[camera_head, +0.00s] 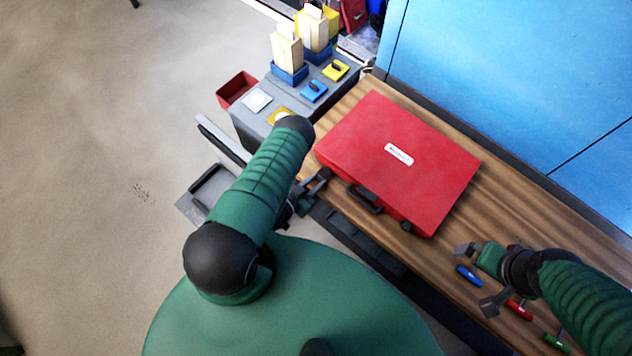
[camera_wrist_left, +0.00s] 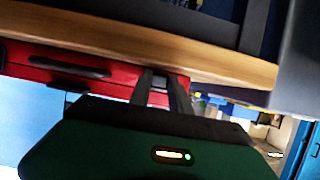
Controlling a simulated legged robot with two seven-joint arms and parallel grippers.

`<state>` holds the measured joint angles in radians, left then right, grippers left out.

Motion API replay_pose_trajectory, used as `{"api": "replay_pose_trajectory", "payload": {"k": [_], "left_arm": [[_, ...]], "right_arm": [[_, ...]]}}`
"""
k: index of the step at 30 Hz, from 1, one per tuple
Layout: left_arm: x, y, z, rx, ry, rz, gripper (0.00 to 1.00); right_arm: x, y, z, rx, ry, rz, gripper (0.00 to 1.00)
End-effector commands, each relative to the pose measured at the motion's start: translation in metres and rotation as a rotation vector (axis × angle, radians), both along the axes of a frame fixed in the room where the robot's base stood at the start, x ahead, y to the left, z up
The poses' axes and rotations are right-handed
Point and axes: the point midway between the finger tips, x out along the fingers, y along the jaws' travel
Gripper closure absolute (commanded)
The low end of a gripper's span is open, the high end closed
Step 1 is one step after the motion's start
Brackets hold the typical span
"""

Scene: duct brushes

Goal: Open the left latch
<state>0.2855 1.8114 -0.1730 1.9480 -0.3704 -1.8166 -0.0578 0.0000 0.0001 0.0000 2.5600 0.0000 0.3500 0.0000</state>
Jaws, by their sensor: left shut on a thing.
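A closed red case (camera_head: 400,160) with a white label lies on the wooden workbench, and its front faces my body. A dark handle (camera_head: 364,199) is on the front, and the right latch (camera_head: 406,226) shows as a small dark piece. My left gripper (camera_head: 320,178) is at the left end of the case front. In the left wrist view its fingers (camera_wrist_left: 160,82) are shut on the left latch, which they mostly hide. The red front and handle (camera_wrist_left: 70,68) also show there. My right gripper (camera_head: 480,277) is open and empty, right of the case over the bench.
Blue, red and green screwdriver-like tools (camera_head: 518,309) lie under and beside my right gripper. A grey cart (camera_head: 255,125) with blue bins, yellow and blue pieces and a red box (camera_head: 236,90) stands left of the bench. Blue cabinets (camera_head: 500,75) close off the back.

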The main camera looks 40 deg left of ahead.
Motion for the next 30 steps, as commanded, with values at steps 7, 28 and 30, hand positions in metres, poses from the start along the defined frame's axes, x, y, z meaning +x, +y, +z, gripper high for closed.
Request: {"api": "replay_pose_trajectory", "payload": {"k": [7,28,30], "left_arm": [[-0.0022,-0.0014,-0.0034,-0.005,-0.008,-0.002,1.00],[-0.0013,-0.0007,-0.0017,-0.003,-0.012,-0.001,0.55],[-0.0047,-0.0003,-0.0006,-0.003,-0.011,-0.001,0.55]], "right_arm": [[0.0000,0.0000,-0.0024,0.000,0.000,0.000,0.00],[0.0000,0.0000,-0.0021,0.000,0.000,0.000,0.00],[0.0000,0.0000,-0.0017,0.000,0.000,0.000,0.00]]}}
